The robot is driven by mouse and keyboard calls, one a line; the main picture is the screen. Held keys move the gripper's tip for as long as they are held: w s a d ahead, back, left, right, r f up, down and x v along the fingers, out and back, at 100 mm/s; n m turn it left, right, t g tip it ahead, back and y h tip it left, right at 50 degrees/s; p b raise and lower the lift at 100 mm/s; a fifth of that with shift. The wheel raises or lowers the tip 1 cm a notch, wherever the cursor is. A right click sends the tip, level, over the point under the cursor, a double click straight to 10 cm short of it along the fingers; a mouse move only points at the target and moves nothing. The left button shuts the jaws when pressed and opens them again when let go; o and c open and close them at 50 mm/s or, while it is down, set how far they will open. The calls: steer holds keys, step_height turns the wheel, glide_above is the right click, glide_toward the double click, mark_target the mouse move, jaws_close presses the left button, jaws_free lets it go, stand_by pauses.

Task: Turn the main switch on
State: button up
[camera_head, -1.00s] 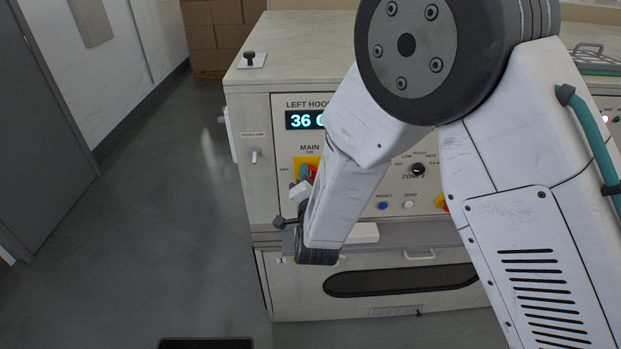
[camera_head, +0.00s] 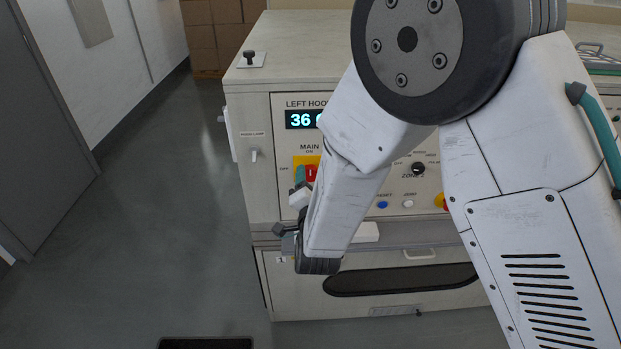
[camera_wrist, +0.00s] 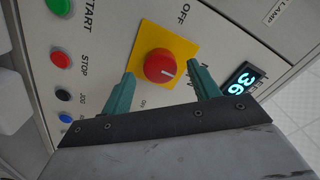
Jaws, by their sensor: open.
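In the head view the red knob (camera_head: 311,172) shows partly at the left of the panel, under the word MAIN, partly covered by my gripper. My gripper (camera_wrist: 166,80) is open, with one teal finger on each side of the knob in the wrist view. I cannot tell whether the fingers touch it. In the head view, my arm hides much of the panel.
A blue display (camera_head: 304,119) reading 36 sits above the switch. Green (camera_wrist: 59,7) and red (camera_wrist: 61,60) buttons and smaller buttons share the panel. Open floor (camera_head: 170,230) lies left of the cabinet.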

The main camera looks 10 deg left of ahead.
steer(key=v, duration=0.5)
steer(key=shift+s, duration=0.3)
